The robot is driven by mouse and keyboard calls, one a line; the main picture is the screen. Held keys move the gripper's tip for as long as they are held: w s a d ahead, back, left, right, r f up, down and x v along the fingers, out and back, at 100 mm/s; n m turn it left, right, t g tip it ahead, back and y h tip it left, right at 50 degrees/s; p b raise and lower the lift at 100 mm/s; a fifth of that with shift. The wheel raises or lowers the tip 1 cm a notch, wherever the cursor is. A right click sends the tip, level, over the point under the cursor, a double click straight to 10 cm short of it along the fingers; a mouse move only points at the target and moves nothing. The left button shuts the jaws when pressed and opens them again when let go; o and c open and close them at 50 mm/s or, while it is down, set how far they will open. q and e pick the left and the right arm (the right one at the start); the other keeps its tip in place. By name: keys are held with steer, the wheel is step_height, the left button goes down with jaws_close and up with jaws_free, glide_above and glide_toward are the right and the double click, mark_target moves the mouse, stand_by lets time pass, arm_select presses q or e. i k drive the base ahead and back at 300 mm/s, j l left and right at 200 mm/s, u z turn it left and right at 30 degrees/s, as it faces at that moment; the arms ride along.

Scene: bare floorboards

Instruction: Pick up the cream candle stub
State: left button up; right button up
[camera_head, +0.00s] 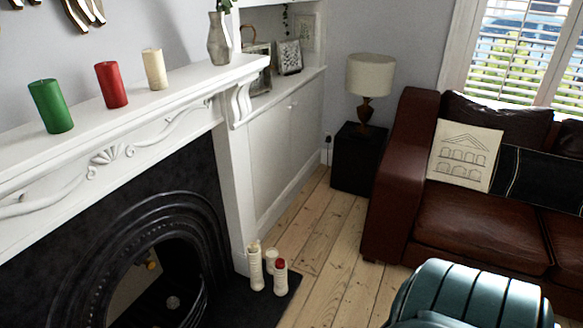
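A cream candle (155,69) stands upright on the white mantelpiece (190,77), right of a red candle (111,85) and a green candle (51,106). Low on the dark hearth, a small group of candles stands at its right end: a taller cream one (256,268), a shorter cream one (271,261) behind, and one with a red top (280,277). I cannot tell which cream candle is the stub. Neither of my grippers is in view, and nothing visible touches the candles.
A grey vase (219,39) stands at the mantelpiece's right end. The black fireplace (100,235) is below. A brown leather sofa (480,215) and a teal padded seat (470,295) stand at the right. Bare floorboards (325,250) lie clear between hearth and sofa.

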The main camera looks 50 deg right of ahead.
mark_target(253, 247)
steer(key=z, duration=1.25)
